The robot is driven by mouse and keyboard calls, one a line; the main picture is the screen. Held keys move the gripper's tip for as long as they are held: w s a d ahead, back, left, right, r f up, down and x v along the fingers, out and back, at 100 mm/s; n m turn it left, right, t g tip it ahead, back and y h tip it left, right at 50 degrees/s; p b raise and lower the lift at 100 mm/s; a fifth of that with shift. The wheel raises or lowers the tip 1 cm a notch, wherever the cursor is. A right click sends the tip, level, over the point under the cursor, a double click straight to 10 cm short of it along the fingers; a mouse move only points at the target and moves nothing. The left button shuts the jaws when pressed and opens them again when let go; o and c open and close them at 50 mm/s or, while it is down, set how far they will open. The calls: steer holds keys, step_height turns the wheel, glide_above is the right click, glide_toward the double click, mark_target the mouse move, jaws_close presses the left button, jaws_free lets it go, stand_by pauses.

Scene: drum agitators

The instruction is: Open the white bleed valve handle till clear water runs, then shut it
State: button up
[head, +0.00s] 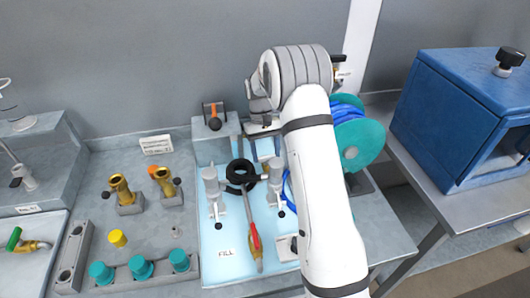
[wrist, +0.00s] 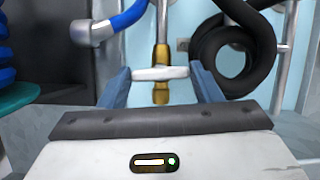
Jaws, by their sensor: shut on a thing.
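The white bleed valve handle (wrist: 172,73) shows in the wrist view as a short bar lying crosswise on a brass valve body (wrist: 161,55). A metal pipe runs up from the valve. My gripper (wrist: 161,78) has its two blue fingers at either end of the handle, shut on it. The handle looks about level in the picture. I see no water at the valve, and its outlet is not clear. In the head view my arm hides the handle and the fingertips.
A black coiled hose (wrist: 232,55) hangs right of the valve, and a blue hose with a metal end (wrist: 95,32) is at its left. In the head view, a teal reel (head: 372,143) stands right of my arm.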

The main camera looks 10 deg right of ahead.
steer(key=shift+m, duration=0.6)
steer(key=o, duration=1)
steer(key=b+v, duration=0.1)
steer(key=v, duration=0.6)
steer(key=shift+d+r, duration=0.15)
steer(key=shift+r, duration=0.25)
steer(key=shift+w, duration=0.15)
